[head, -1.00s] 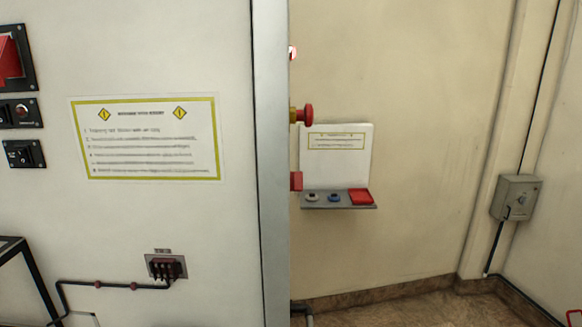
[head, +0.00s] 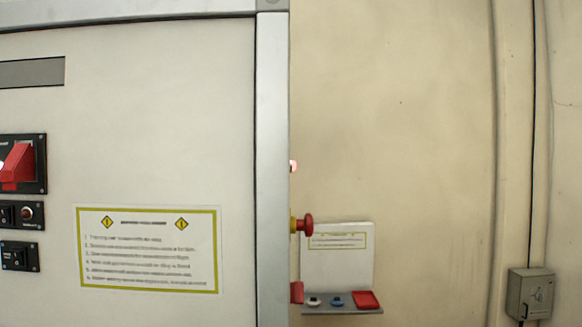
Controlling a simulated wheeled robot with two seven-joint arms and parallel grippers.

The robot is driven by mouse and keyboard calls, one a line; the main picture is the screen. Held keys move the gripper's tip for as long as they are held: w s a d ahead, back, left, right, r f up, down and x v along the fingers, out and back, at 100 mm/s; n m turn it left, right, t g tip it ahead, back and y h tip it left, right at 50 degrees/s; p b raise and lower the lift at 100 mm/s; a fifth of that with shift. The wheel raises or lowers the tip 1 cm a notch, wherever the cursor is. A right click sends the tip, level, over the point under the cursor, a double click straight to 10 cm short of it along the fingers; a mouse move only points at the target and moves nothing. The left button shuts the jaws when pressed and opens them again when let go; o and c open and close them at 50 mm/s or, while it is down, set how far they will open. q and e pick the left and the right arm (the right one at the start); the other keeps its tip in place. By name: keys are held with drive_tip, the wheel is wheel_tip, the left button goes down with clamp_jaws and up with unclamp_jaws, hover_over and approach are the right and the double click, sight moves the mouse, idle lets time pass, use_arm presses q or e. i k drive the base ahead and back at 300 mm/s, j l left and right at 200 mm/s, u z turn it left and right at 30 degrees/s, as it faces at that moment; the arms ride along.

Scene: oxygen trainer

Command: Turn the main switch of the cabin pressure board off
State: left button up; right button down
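A large red switch (head: 18,167) on a black plate sits at the left edge of the head view, on the pale cabinet front. Its left part is cut off by the picture edge, and its label is too small to read. Below it are a small black unit with a rocker and a red round part (head: 26,213) and another small black rocker switch (head: 18,256). I cannot tell from the labels which board this is. Neither of my grippers is in view.
A yellow-framed notice (head: 147,249) is on the cabinet. A red mushroom button (head: 305,225) sticks out past the cabinet's right edge post (head: 271,170). Behind it, a small shelf (head: 342,310) with coloured buttons is on the wall. A grey box (head: 530,294) is at lower right.

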sight(296, 289)
drive_tip(key=i+l+u, duration=0.2)
drive_tip(key=l+u, duration=0.15)
drive_tip(key=i+l+u, duration=0.1)
drive_tip(key=l+u, duration=0.2)
drive_tip(key=l, duration=0.25)
drive_tip(key=l+u, duration=0.35)
drive_tip(key=l, duration=0.15)
drive_tip(key=l+u, duration=0.3)
drive_tip(key=u, duration=0.15)
drive_tip(key=l+u, duration=0.3)
drive_tip(key=u, duration=0.15)
